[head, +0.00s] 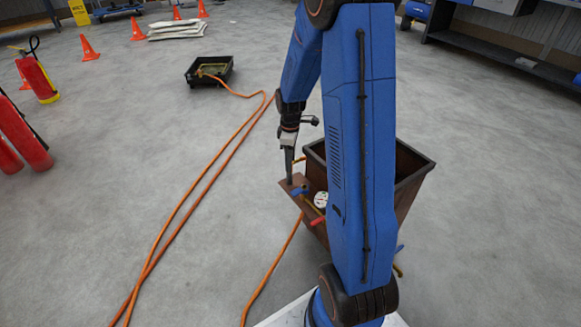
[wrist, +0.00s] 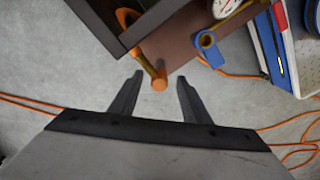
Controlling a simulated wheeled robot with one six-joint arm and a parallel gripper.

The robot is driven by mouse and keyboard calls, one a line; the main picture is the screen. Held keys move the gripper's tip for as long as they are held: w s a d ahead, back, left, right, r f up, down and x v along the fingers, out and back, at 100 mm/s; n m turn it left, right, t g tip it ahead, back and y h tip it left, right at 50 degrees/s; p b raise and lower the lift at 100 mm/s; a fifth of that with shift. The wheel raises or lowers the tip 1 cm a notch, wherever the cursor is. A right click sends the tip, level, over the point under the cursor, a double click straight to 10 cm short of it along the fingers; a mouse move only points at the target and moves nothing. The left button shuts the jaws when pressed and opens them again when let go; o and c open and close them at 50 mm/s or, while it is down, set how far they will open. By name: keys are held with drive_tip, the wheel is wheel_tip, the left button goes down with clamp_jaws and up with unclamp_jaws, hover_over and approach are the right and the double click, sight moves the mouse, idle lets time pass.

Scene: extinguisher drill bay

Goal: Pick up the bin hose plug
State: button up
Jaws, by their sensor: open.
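The brown bin (head: 418,178) stands on the floor, partly hidden behind my blue arm. Its dark wall and rim (wrist: 165,12) show at the top of the wrist view. An orange round end (wrist: 159,84) on a short brass-coloured stem (wrist: 147,64) sticks out beside the bin; it looks like the hose plug. My gripper (wrist: 160,76) is open, with one finger on each side of this orange end and nothing gripped. In the head view my gripper (head: 289,181) points down at the bin's left side and hides the plug.
A brown plate (wrist: 185,38) at the bin carries a blue-handled valve (wrist: 207,42) and a white gauge (wrist: 222,8). A red handle (head: 318,221) is close by. Orange hoses (head: 205,172) cross the floor to a black tray (head: 190,77). Red extinguishers (head: 22,133) stand left.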

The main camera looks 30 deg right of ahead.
drive_tip(key=shift+f, duration=0.75)
drive_tip(key=shift+c, duration=0.3)
clamp_jaws()
wheel_tip(320, 180, up, 10)
